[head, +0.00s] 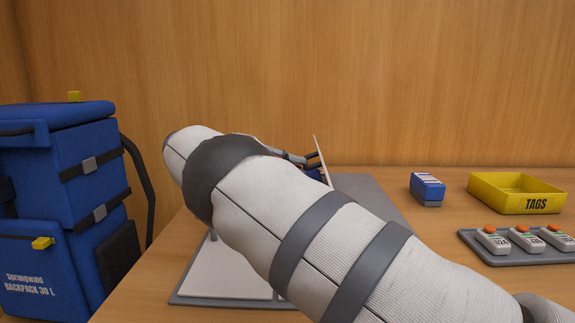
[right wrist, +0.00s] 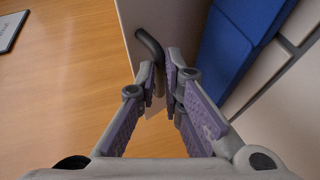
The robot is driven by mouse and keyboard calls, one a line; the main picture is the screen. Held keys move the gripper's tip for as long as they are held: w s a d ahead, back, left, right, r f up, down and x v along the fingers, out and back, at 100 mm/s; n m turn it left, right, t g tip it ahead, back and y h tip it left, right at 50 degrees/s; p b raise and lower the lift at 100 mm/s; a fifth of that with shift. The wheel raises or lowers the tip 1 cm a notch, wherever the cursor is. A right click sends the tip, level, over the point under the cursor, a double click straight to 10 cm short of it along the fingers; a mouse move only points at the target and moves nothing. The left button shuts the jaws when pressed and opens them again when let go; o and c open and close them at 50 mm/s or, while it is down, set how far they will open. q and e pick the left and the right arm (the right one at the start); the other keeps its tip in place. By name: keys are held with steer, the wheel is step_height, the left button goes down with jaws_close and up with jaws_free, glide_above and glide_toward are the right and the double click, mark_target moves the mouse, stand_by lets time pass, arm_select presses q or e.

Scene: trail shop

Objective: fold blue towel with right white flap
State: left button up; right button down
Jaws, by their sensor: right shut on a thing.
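My right gripper (right wrist: 161,78) is shut on the dark handle (right wrist: 150,45) of the white flap (right wrist: 136,22). The flap also shows in the head view (head: 321,158), raised and nearly edge-on, behind my right arm. The blue towel (right wrist: 240,42) lies on the board beside the raised flap in the right wrist view. In the head view, my right arm hides most of the towel and of the folding board, whose near white panel (head: 225,266) shows lying flat. My left gripper is not in view.
A blue backpack (head: 75,190) stands at the left. On the right of the wooden table are a small blue box (head: 427,187), a yellow TAGS bin (head: 515,204) and a grey tray (head: 490,258) with several white-and-orange items. A wooden wall stands behind.

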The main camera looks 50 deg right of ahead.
steer(key=shift+s+d+f, duration=0.1)
steer(key=shift+s+f, duration=0.2)
steer(key=shift+f, duration=0.5)
steer(key=c, duration=1.8)
jaws_free()
steer(key=shift+o, duration=0.6)
steer(key=shift+s+d, duration=0.15)
steer(key=shift+d, duration=0.1)
steer(key=shift+w+r, duration=0.2)
steer(key=shift+r, duration=0.15)
step_height(320, 180, up, 10)
steer(key=shift+c, duration=0.2)
